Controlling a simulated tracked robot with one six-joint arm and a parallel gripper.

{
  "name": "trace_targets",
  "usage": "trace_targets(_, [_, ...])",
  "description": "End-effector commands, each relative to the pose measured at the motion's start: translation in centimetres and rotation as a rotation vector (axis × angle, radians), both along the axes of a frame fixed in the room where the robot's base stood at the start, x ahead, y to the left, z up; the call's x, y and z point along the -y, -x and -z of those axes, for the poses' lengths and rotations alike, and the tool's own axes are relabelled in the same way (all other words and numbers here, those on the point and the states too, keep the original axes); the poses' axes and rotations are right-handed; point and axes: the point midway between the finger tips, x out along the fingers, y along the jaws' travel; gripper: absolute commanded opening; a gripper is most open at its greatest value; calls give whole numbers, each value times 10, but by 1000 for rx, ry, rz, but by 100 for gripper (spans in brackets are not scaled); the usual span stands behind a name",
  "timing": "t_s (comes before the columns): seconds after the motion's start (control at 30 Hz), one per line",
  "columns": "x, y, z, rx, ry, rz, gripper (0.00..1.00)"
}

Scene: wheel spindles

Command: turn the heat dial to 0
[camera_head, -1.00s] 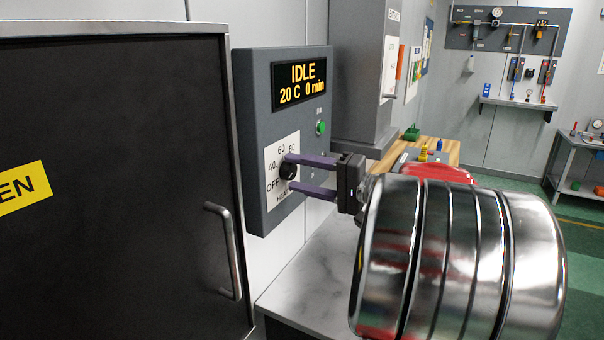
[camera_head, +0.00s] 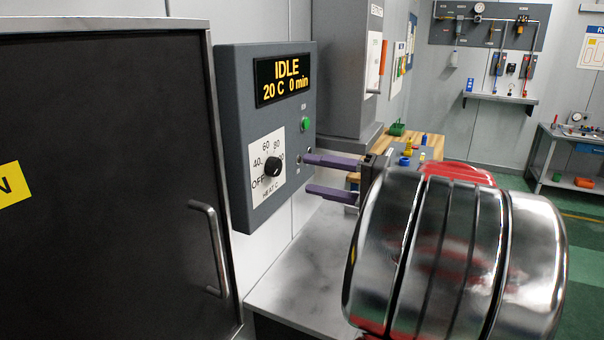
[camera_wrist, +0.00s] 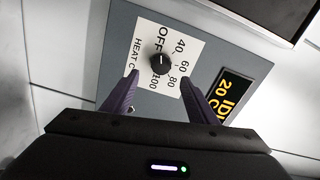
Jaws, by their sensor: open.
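The heat dial (camera_head: 272,166) is a round black knob on a white scale plate (camera_head: 258,186) marked OFF, 40, 60, 80 and more, with HEAT C below. It also shows in the wrist view (camera_wrist: 160,64), with a small pale mark near the OFF side; its exact setting is hard to read. My gripper (camera_head: 308,174) is open and empty, its two purple fingers apart and to the right of the dial, clear of it. In the wrist view my fingertips (camera_wrist: 159,78) point at the panel, one to each side below the dial.
The grey control panel (camera_head: 229,130) has a display (camera_head: 283,79) reading IDLE, 20 C, 0 min, and a green button (camera_head: 306,124). A dark door (camera_head: 100,230) with a metal handle (camera_head: 215,250) stands left. A pale worktop (camera_head: 300,265) lies below.

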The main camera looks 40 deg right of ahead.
Motion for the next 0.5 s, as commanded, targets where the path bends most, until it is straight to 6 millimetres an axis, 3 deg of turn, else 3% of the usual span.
trace_targets(0.3, [16,42,1,-2,0,2,53])
trace_targets(0.5, [20,53,1,-1,0,0,53])
